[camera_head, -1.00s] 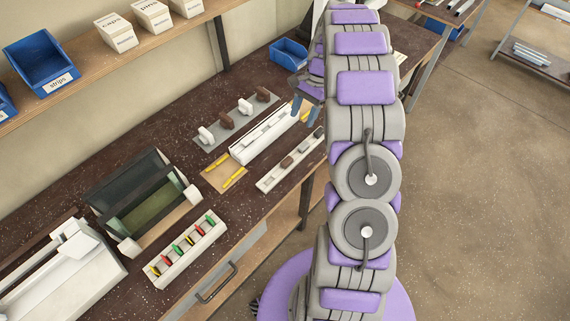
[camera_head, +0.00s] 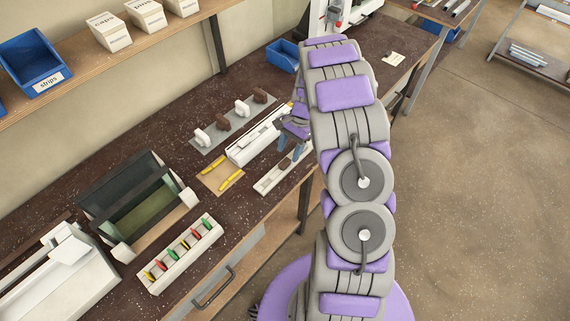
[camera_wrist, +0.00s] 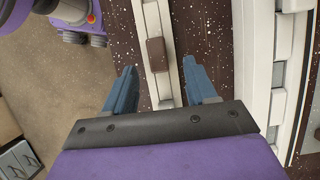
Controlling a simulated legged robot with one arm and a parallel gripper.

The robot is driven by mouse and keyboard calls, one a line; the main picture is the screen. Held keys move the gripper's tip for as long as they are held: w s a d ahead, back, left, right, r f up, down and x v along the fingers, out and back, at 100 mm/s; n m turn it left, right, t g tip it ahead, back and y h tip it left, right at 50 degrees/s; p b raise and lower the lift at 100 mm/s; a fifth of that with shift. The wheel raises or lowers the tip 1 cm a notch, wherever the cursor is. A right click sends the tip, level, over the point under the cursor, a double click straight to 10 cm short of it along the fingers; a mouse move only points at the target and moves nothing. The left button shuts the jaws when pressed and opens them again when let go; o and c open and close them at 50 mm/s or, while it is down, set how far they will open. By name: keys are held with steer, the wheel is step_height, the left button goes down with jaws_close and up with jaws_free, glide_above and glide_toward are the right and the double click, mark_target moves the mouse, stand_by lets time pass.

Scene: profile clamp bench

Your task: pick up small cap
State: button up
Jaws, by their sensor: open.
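A small brown cap (camera_wrist: 156,53) sits on a narrow white holder strip (camera_wrist: 150,15). In the wrist view my gripper (camera_wrist: 160,66) is open, its two blue fingers on either side of the strip, with the cap between and just ahead of the fingertips. In the head view my gripper (camera_head: 291,135) is over the bench by the strip (camera_head: 266,184), and the brown cap (camera_head: 285,163) shows near its fingers. The far part of the strip is hidden behind my arm. Nothing is held.
A white profile clamp (camera_head: 245,152) lies beside the strip. Behind it, larger white and brown pieces stand on a grey mat (camera_head: 213,143). A board with yellow pieces (camera_head: 210,180), a rack of coloured clips (camera_head: 160,275) and a blue bin (camera_head: 283,58) are on the bench.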

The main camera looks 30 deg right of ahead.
mark_target(285, 161)
steer(key=x, duration=0.3)
steer(key=shift+s+a+f+b, duration=0.2)
steer(key=shift+a+f+b, duration=0.05)
steer(key=shift+a+b, duration=0.05)
steer(key=shift+r, duration=0.1)
steer(key=shift+c, duration=0.2)
jaws_close()
